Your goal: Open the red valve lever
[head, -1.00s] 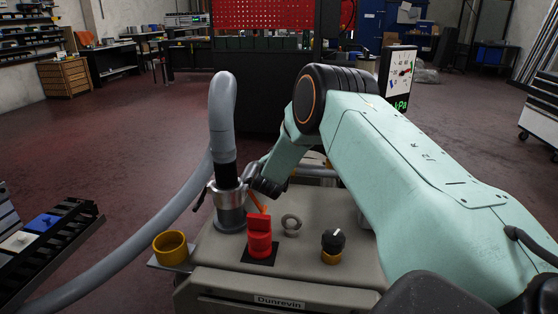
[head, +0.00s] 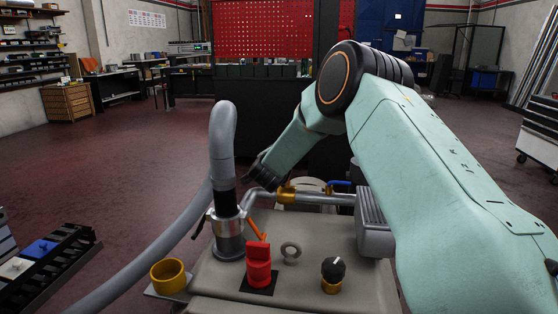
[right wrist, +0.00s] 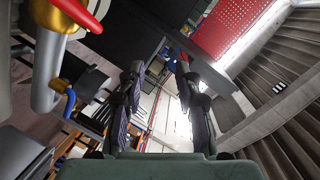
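In the right wrist view a red lever (right wrist: 82,14) sits on a gold valve body (right wrist: 48,42) at the upper left. In the head view the gold valve body (head: 286,194) is on a silver pipe, and its red lever does not show there. My right gripper (head: 250,176) is just left of and above this valve. In the right wrist view its two dark fingers (right wrist: 160,68) are apart with nothing between them. The red lever is left of the fingers and not touched by them. My left gripper is not in view.
A blue handle (head: 339,183) is further along the pipe. A thick grey hose (head: 222,125) rises at the left of the machine. A red switch (head: 258,262), a black knob (head: 333,268) and a yellow cup (head: 169,275) are at its front. Floor is open behind.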

